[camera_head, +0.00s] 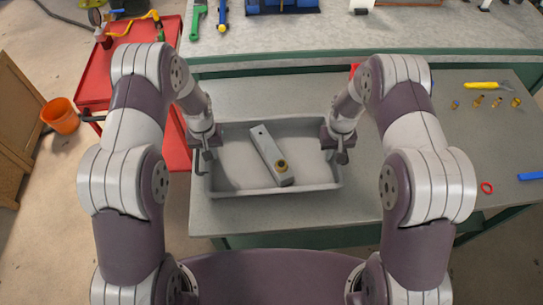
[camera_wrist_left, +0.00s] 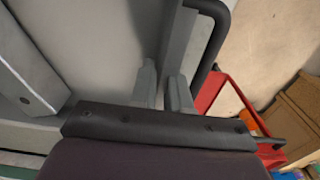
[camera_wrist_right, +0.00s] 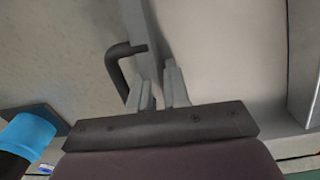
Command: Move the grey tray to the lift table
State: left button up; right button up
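The grey tray (camera_head: 330,187) is at the left part of the near grey bench top, in front of me. I cannot tell if it touches the bench. A grey block (camera_head: 268,153) with a brass fitting (camera_head: 281,166) lies in it. My left gripper (camera_head: 207,153) is at the tray's left wall, and my right gripper (camera_head: 341,153) at its right wall. In the left wrist view the fingers (camera_wrist_left: 163,88) close around the tray wall (camera_wrist_left: 178,45), inside a dark handle (camera_wrist_left: 213,45). In the right wrist view the fingers (camera_wrist_right: 160,90) likewise close around the opposite wall, beside its handle (camera_wrist_right: 118,58).
A red trolley (camera_head: 95,83) with pipework stands at left, near an orange bucket (camera_head: 60,116) and a brown cabinet (camera_head: 18,125). Small brass parts (camera_head: 495,101), a yellow-handled tool (camera_head: 482,86) and a red ring (camera_head: 487,187) lie on the bench's right. A higher bench is behind.

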pick_arm(q)
grip_shut()
pick_arm(e)
grip_shut()
jog(key=shift+r, duration=0.1)
